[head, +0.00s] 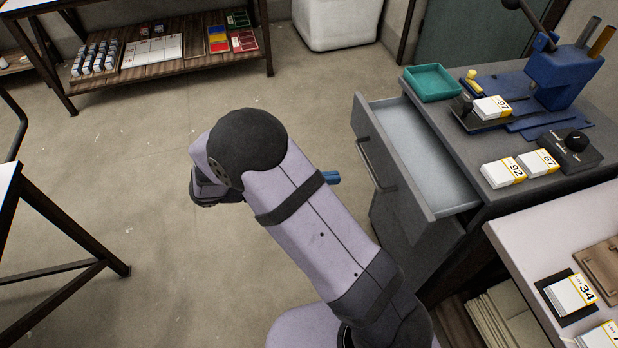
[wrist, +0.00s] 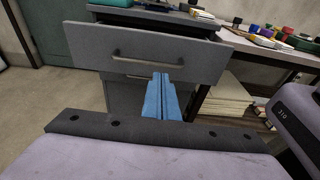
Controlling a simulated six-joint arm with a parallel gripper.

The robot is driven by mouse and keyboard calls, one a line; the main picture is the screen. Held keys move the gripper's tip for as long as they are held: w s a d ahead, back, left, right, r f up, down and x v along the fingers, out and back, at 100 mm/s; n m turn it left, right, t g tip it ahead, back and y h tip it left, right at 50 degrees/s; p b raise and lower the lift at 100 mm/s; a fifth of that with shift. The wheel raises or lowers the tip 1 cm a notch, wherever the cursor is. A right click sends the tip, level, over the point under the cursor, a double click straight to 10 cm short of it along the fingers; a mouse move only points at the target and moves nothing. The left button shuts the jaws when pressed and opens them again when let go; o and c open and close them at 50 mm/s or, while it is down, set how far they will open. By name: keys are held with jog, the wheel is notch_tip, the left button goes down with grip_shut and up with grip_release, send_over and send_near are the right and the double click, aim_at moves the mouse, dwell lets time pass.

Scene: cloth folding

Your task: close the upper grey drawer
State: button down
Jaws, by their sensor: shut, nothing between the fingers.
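The upper grey drawer (head: 412,163) is pulled out from the cabinet and looks empty in the head view. Its front with a bar handle (head: 371,165) faces my arm, and the front also shows in the wrist view (wrist: 193,52). My gripper (head: 333,177) has blue fingers and is in front of the drawer front, to the left of the handle in the head view, with a gap between. In the wrist view its fingers (wrist: 162,80) are together, empty, and point toward the drawer front just below the handle. The arm hides part of the gripper in the head view.
The cabinet top (head: 467,150) holds a teal tray (head: 432,82), a blue press (head: 562,72) and numbered card stacks (head: 503,172). A lower drawer front (head: 398,220) is below. A pale table (head: 550,240) stands at right.

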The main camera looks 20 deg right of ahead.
send_near(406, 162)
jog(key=a, duration=0.1)
jog(key=a+f, duration=0.1)
jog(key=s+a, duration=0.1)
jog(key=shift+a+f, duration=0.2)
jog(key=shift+f, duration=0.15)
jog(key=r+p+x, duration=0.1)
jog(key=x, duration=0.3)
jog(key=r+x, duration=0.1)
jog(key=x, duration=0.4)
jog(key=p+x, duration=0.1)
jog(key=x, duration=0.3)
jog(key=shift+d+r+p, duration=0.35)
jog(key=shift+d+r, duration=0.05)
jog(key=shift+d, duration=0.1)
jog(key=shift+r, duration=0.1)
jog(key=shift+a, duration=0.1)
jog(key=shift+w+a+r+p, duration=0.15)
jog(key=shift+a+p, duration=0.15)
jog(key=shift+a, duration=0.1)
jog(key=v, duration=1.3)
jog(key=shift+a+p, duration=0.25)
jog(key=shift+p, duration=0.05)
